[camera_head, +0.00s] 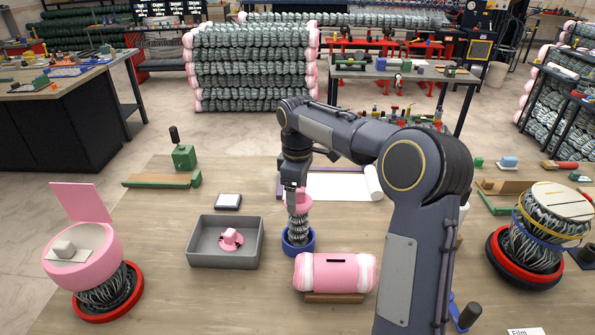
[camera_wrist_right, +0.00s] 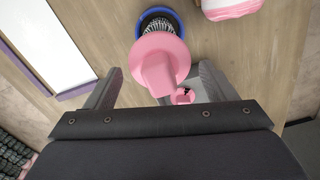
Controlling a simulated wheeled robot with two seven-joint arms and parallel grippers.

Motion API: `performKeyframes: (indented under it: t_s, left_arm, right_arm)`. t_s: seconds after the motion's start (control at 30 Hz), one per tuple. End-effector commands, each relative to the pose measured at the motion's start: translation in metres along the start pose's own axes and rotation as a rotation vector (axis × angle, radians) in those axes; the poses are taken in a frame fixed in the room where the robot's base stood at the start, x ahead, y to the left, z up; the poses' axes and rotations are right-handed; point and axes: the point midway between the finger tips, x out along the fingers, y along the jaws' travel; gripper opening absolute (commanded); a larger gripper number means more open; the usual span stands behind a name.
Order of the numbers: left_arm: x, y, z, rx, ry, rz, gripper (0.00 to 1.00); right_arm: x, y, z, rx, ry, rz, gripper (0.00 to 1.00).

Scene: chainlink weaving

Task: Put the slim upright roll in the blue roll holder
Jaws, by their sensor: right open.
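The slim upright roll (camera_head: 299,228) is grey mesh with a pink top. It stands upright with its lower end inside the blue roll holder (camera_head: 298,248) on the table. In the right wrist view the roll's pink top (camera_wrist_right: 165,50) hides much of the mesh, and the blue holder (camera_wrist_right: 141,25) rings its foot. My right gripper (camera_head: 296,191) is directly above the roll at its pink top. In the right wrist view the open fingers (camera_wrist_right: 160,76) are on either side of the pink knob, with gaps visible. My left gripper is not in view.
A grey tray (camera_head: 224,263) with a small pink piece is left of the holder. A pink roll (camera_head: 335,272) lies on a wooden base in front. A wide roll in a red holder (camera_head: 100,306) stands left, another (camera_head: 522,272) right. A white sheet (camera_head: 342,185) lies behind.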

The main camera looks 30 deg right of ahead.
Motion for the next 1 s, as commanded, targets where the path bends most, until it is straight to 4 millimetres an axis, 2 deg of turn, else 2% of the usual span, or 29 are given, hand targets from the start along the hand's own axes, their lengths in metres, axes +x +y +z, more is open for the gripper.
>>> performKeyframes:
  t_s: [0.1, 0.33, 0.5, 0.73, 0.87, 1.0]
  left_arm:
    - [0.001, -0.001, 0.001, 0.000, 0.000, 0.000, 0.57]
    - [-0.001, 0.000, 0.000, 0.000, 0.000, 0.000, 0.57]
    - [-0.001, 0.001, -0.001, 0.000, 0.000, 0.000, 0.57]
    - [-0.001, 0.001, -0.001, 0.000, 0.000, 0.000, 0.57]
    - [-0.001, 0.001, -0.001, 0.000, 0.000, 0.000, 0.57]
    - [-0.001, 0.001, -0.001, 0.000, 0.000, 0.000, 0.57]
  right_arm:
    - [-0.028, 0.001, -0.001, 0.000, 0.005, 0.005, 0.78]
    - [-0.071, 0.001, -0.001, -0.001, 0.003, 0.002, 0.78]
    - [-0.086, 0.001, 0.000, 0.000, 0.001, 0.001, 0.78]
    - [-0.092, -0.004, 0.004, 0.012, 0.012, 0.005, 0.78]
    - [-0.101, -0.027, 0.020, 0.074, 0.065, 0.018, 0.78]
    - [-0.106, -0.074, 0.050, 0.205, 0.168, 0.024, 0.78]
